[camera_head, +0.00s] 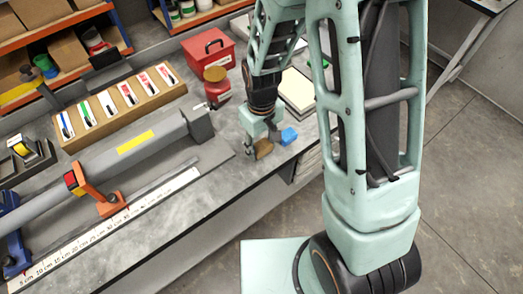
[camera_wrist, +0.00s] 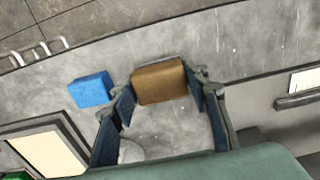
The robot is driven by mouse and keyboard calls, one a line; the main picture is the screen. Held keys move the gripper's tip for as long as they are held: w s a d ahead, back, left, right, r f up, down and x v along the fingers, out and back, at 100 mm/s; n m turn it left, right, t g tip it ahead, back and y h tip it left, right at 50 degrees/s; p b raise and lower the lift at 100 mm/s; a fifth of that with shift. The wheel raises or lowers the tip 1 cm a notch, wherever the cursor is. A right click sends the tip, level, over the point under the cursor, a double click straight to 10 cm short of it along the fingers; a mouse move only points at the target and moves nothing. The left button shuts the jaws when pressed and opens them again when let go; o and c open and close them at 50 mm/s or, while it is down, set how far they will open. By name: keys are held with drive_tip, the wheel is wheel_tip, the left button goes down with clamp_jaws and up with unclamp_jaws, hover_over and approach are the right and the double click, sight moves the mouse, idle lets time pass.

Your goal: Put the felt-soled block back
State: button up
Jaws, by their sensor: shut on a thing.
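My gripper (camera_head: 258,137) is low at the bench's right end, with its fingers on both sides of a brown block (camera_head: 264,149). In the wrist view, the brown block (camera_wrist: 160,82) sits between the two fingertips (camera_wrist: 163,88), and the gripper is shut on it. Its underside is hidden, so I cannot see a felt sole or tell whether it touches the bench. A small blue block (camera_head: 289,136) rests on the bench just right of the gripper; it also shows in the wrist view (camera_wrist: 91,90), left of the brown block.
The grey bench (camera_head: 200,218) has bare room at its front. A wooden rack (camera_head: 125,106), a long grey rail (camera_head: 110,165) and a white ruler (camera_head: 100,236) lie left.

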sight(261, 146)
drive_tip(key=shift+f, duration=0.75)
drive_tip(key=shift+f+b, duration=0.25)
drive_tip(key=shift+b, duration=0.15)
drive_tip(key=o, duration=1)
drive_tip(key=shift+r, duration=0.1)
drive_tip(key=shift+r, duration=0.1)
drive_tip(key=shift+r, duration=0.55)
wheel_tip(261, 146, up, 11)
drive_tip(key=shift+r, duration=0.1)
